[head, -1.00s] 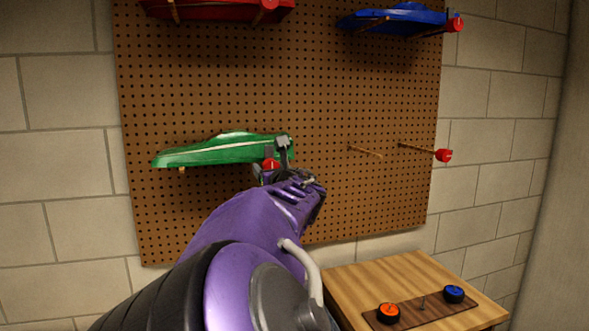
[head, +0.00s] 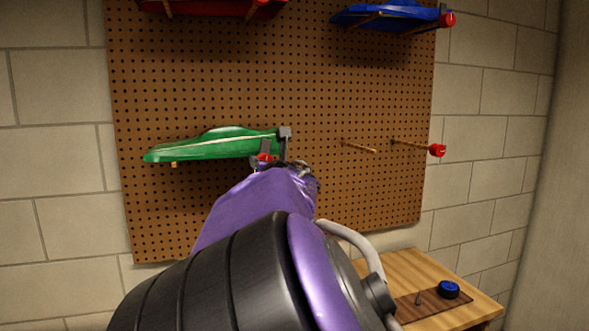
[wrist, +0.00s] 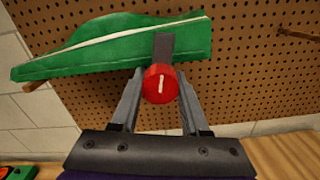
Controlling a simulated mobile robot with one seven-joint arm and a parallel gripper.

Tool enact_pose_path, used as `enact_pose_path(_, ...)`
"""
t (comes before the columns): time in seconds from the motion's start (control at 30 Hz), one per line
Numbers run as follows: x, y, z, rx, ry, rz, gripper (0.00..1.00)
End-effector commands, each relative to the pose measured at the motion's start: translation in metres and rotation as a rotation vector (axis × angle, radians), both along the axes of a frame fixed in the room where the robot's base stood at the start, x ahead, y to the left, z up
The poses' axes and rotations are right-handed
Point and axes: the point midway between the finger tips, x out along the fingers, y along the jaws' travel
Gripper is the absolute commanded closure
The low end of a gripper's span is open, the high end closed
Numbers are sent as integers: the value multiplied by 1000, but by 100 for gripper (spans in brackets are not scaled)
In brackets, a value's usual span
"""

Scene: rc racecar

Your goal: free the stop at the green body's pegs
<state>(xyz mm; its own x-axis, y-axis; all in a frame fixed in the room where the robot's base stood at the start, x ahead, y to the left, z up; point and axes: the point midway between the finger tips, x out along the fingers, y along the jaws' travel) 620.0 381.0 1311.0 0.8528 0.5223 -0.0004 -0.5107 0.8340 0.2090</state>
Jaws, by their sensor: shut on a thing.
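The green car body (head: 212,145) rests on its pegs on the left part of the pegboard, and it fills the upper left of the wrist view (wrist: 110,48). A round red stop (wrist: 159,84) with a white mark is at the body's right end. My gripper (wrist: 159,92) has its two fingers on either side of the red stop and is shut on it. In the head view the stop (head: 264,157) shows small beside my gripper (head: 272,160), below the body's right end. My purple arm hides the area below. The peg behind the stop is hidden.
A red body (head: 215,8) and a blue body (head: 390,17) hang higher on the pegboard (head: 300,90). A bare peg (head: 358,146) and a peg with a red stop (head: 437,150) stick out at right. A wooden table (head: 410,270) with a blue-hubbed wheel (head: 448,289) stands below.

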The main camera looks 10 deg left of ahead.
Motion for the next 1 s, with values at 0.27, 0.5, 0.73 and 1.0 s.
enact_pose_path(0.27,0,-1,-1,227,132,0,100)
enact_pose_path(0.5,0,-1,0,422,251,1,100)
enact_pose_path(0.73,0,-1,2,608,364,0,100)
enact_pose_path(1.0,0,0,3,825,497,1,100)
